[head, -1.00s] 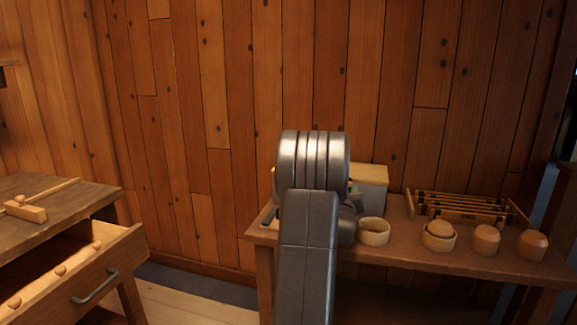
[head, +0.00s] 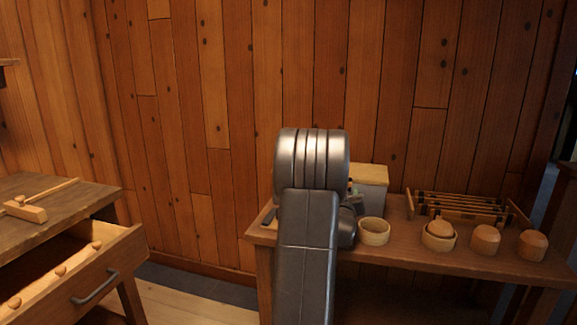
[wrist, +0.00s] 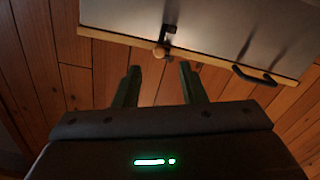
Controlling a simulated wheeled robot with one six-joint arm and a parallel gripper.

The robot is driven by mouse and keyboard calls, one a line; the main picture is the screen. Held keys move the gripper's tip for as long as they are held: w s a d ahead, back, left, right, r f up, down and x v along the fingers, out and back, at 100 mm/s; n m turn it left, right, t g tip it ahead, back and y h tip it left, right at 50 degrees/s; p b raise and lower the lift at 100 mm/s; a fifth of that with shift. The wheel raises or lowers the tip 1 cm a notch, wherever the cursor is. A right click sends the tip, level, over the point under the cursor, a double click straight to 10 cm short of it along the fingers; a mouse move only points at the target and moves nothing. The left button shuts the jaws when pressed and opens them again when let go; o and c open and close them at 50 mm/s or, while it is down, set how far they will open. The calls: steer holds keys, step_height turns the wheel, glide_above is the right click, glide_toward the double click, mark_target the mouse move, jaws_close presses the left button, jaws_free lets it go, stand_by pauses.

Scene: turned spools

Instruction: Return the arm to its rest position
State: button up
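My gripper (wrist: 159,72) shows in the wrist view with its two dark fingers apart and nothing between them. Beyond the fingertips is a pale box-like thing (wrist: 205,22) with wooden trim, a small dark catch and a round wooden knob. In the head view my own grey arm stands upright in the middle of the picture and hides most of the gripper. The arm is in front of the left part of the wooden bench (head: 400,262).
On the bench are a pale box with a wooden lid (head: 371,185), an empty round bowl (head: 374,232), a bowl holding a wooden piece (head: 438,241), two rounded wooden pieces (head: 485,240) and a slatted rack (head: 460,205). At left, an open drawer (head: 125,262) holds turned spools.

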mark_target(351, 186)
steer(key=x, duration=0.6)
steer(key=shift+f, duration=0.1)
steer(key=shift+d+m, duration=0.1)
steer(key=shift+m, duration=0.2)
steer(key=shift+s+d+m, duration=0.1)
steer(key=shift+d+m, duration=0.05)
steer(key=shift+m, duration=0.55)
steer(key=shift+d+f+m, duration=0.15)
steer(key=shift+m, duration=0.6)
steer(key=shift+d+f+m, duration=0.15)
steer(key=shift+f+m, duration=0.05)
steer(key=shift+m, duration=0.55)
